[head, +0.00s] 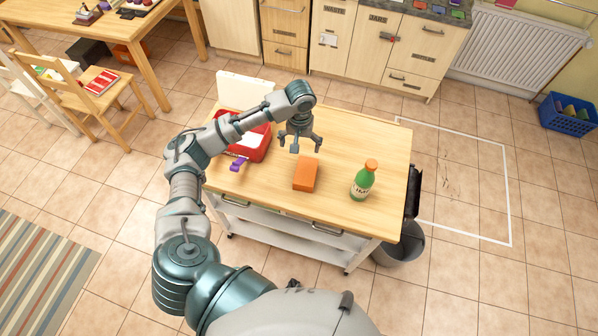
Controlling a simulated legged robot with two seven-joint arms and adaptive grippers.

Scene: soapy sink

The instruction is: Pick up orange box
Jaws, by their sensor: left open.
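The orange box (306,174) lies on the wooden top of a kitchen cart (385,140), near its middle. My left gripper (301,146) hangs above the cart top with its fingers pointing down and spread apart. It is open and empty, just behind and slightly left of the orange box, apart from it as far as I can tell. My right gripper is not in view.
A green bottle (363,182) with an orange cap stands right of the box. A red container (256,150) and a purple object (238,164) are on the left, partly behind my arm. The cart's right back area is clear. A grey bin (402,247) stands beside the cart.

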